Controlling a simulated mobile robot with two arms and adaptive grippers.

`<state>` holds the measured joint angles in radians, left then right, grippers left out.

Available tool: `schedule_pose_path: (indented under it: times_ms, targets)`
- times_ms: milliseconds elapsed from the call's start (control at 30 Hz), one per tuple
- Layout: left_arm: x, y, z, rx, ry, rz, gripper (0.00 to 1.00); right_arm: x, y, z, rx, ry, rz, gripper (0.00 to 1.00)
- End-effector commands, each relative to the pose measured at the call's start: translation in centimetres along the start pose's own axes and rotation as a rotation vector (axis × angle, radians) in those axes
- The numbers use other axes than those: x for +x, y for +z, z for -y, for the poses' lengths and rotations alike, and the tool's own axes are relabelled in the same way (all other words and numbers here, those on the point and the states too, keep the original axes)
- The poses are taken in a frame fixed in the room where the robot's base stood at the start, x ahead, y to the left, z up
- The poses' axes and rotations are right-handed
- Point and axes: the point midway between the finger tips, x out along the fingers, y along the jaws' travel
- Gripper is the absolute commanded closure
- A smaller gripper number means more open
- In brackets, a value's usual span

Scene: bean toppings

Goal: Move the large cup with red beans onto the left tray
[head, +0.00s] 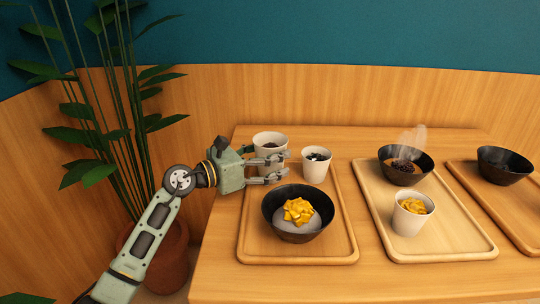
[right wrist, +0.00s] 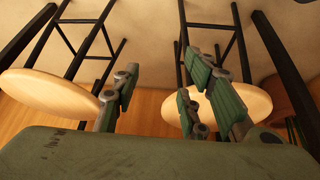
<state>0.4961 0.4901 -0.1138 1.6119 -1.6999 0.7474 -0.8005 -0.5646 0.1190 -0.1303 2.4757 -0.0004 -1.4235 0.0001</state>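The large white cup (head: 268,139) with a dark filling stands upright near the far left corner of the left tray (head: 300,256). Its lower part is hidden by my left gripper, so I cannot tell whether it rests on the tray or the table. My left gripper (head: 285,164) points right, its fingers apart, in front of the cup; contact is unclear. A smaller white cup (head: 315,166) with dark beans stands right of the fingertips. My right gripper (right wrist: 165,100) is open and empty in the right wrist view.
A black bowl (head: 283,223) with yellow topping sits on the left tray. The middle tray (head: 380,228) holds a steaming dark bowl (head: 400,178) and a cup with yellow pieces (head: 408,220). Another black bowl (head: 503,165) is on the right. A plant (head: 110,120) stands left; stools (right wrist: 235,108) are below the right wrist.

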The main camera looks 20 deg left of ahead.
Motion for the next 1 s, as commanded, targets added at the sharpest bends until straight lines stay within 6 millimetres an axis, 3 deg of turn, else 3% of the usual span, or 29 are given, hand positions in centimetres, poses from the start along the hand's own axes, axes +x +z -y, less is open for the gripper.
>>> schedule_pose_path:
  times_ms: [500,733,1000]
  targets:
    - [0.0,0.3,0.0,0.000,0.000,0.001,0.22,-0.2,0.7,0.0,0.000,-0.001,0.033,0.60]
    - [-4.9,0.1,-0.1,0.002,0.002,-0.005,0.22,-0.6,2.7,-0.1,0.003,0.002,0.111,0.60]
    - [-10.1,0.1,0.0,0.001,0.000,-0.004,0.22,-0.6,2.9,-0.2,0.004,0.003,0.120,0.60]
